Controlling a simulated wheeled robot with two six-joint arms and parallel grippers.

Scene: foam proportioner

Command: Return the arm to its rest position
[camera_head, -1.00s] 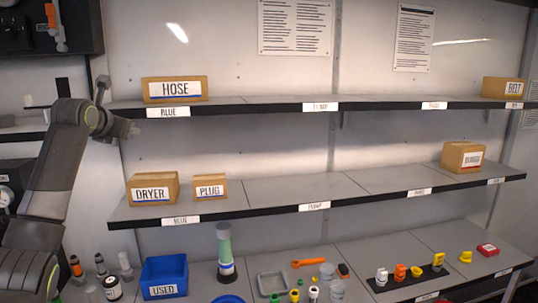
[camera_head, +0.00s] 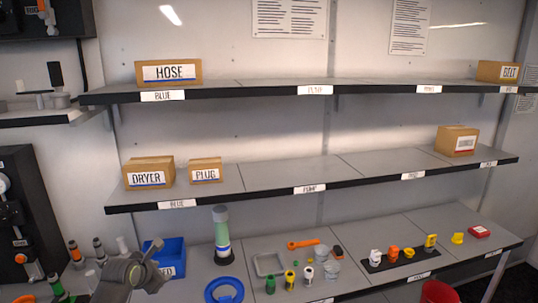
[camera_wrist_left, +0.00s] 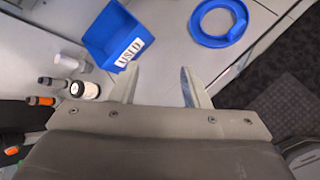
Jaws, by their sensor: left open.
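My left gripper (camera_head: 150,262) is low at the left in the head view, in front of the blue bin labelled USED (camera_head: 172,252) and partly hiding it. In the left wrist view my gripper (camera_wrist_left: 160,78) has its two fingers apart with nothing between them. The blue bin (camera_wrist_left: 108,35) is beyond the left finger, and a blue ring (camera_wrist_left: 219,22) lies beyond the right finger. My right gripper is not in view.
A shelf unit carries boxes labelled HOSE (camera_head: 168,72), DRYER (camera_head: 148,172) and PLUG (camera_head: 206,171). A green and white cylinder (camera_head: 221,235) and several small coloured parts stand on the lower surface. A grey tray (camera_head: 268,264) lies among them. The middle shelf's centre is clear.

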